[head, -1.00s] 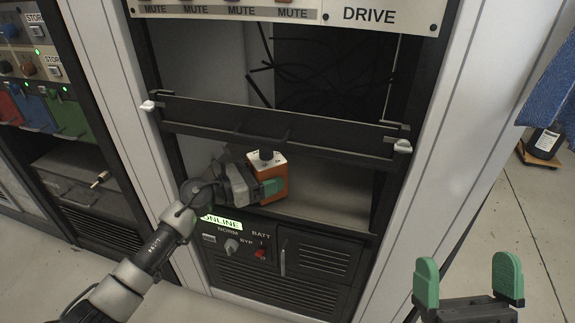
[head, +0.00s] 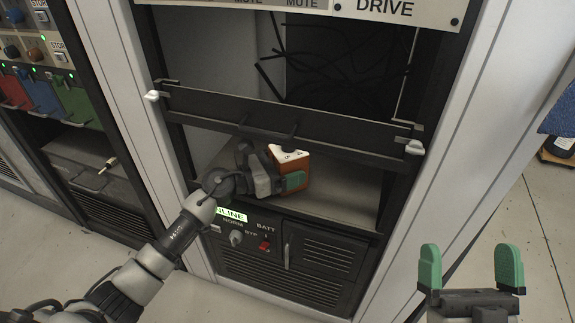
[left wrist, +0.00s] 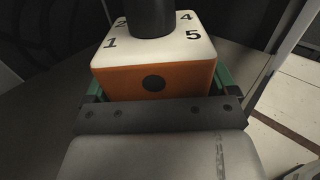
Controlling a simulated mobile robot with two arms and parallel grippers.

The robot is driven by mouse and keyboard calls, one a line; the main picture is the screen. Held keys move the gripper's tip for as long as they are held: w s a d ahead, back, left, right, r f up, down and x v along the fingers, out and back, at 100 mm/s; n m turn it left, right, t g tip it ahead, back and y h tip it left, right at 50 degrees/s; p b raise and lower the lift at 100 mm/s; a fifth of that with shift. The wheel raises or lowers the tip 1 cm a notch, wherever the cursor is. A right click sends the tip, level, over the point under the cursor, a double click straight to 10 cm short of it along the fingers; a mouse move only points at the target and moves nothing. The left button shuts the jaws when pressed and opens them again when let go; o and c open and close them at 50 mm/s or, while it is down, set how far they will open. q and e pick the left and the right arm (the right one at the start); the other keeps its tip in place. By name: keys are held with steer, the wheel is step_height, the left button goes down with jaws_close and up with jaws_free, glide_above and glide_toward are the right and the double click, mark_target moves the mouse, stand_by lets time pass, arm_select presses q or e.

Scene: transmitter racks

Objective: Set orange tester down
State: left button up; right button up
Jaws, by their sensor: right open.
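The orange tester (head: 291,170) has a white top with a black knob and is inside the rack opening, above the shelf (head: 345,201). My left gripper (head: 290,181) is shut on it, with green fingers on its sides. In the left wrist view the tester (left wrist: 153,80) sits between the green fingers, its white top showing the numbers 1, 4 and 5. Whether its bottom touches the shelf cannot be told, as the gripper hides it. My right gripper (head: 471,270) is open and empty at the lower right, outside the rack.
A black drawer-like bar (head: 285,115) with white end catches crosses the rack above the tester. Below the shelf is a panel (head: 280,255) with a red switch and a lit label. A second rack (head: 75,130) stands at left. Free shelf lies right of the tester.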

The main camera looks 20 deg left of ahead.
arm_select(q)
steer(key=shift+o, duration=0.9)
steer(key=shift+r, duration=0.15)
steer(key=v, duration=1.2)
steer(key=s+d+r+m+t+y, duration=0.3)
steer(key=s+d+r+m+t, duration=0.2)
steer(key=m, duration=0.9)
steer(key=s+d+r+m+t+y, duration=0.4)
steer(key=s+m, duration=0.5)
steer(key=m, duration=0.6)
steer(key=d+r+t, duration=0.1)
steer(key=d, duration=0.1)
steer(key=shift+d+r+t+p, duration=0.3)
steer(key=shift+d+t, duration=0.05)
steer(key=shift+t, duration=0.05)
arm_select(e)
steer(key=shift+w+f+g, duration=0.6)
steer(key=shift+f+g, duration=0.25)
steer(key=shift+g, duration=0.05)
